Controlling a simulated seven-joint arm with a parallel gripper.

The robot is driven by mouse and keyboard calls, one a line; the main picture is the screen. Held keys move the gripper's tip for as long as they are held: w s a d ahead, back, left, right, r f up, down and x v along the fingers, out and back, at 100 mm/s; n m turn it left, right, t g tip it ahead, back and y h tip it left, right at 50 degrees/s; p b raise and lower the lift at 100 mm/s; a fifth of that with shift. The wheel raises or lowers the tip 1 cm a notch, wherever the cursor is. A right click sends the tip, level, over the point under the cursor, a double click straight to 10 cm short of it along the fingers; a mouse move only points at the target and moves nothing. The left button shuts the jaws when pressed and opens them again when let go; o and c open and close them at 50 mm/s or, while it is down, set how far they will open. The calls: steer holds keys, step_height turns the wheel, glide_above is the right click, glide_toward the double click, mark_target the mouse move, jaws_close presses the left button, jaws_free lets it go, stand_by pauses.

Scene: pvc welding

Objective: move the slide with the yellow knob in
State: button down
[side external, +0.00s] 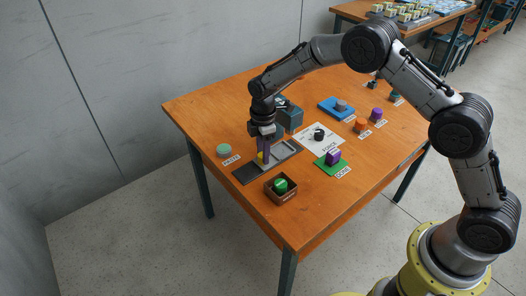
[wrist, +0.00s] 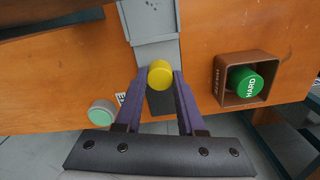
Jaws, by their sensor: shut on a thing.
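The yellow knob (wrist: 159,73) stands up from the grey slide (wrist: 156,52) in the wrist view. My gripper (wrist: 163,74) has its purple fingers on either side of the knob, closed on it. In the side external view my gripper (side external: 263,158) points down over the slide's track (side external: 247,176), and a bit of the yellow knob (side external: 260,155) shows between the fingers. The grey slide (side external: 285,152) reaches from there to the right, in front of the blue-grey machine block (side external: 291,119). The fingers and arm hide part of the track and the block.
A brown box (side external: 283,195) with a green "HARD" piece (wrist: 245,81) stands near the track. A mint puck (side external: 224,150) lies on the other side. A green mat (side external: 322,168) with a purple block (side external: 333,157), a white sheet (side external: 307,140) and a blue tray (side external: 329,110) lie to the right.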

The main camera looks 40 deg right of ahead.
mark_target(272, 157)
stand_by(0.3)
steer(key=shift+d, duration=1.8)
steer(key=c, duration=0.5)
jaws_free()
steer(key=shift+r, duration=0.1)
steer(key=shift+r, duration=0.35)
step_height(272, 157, up, 13)
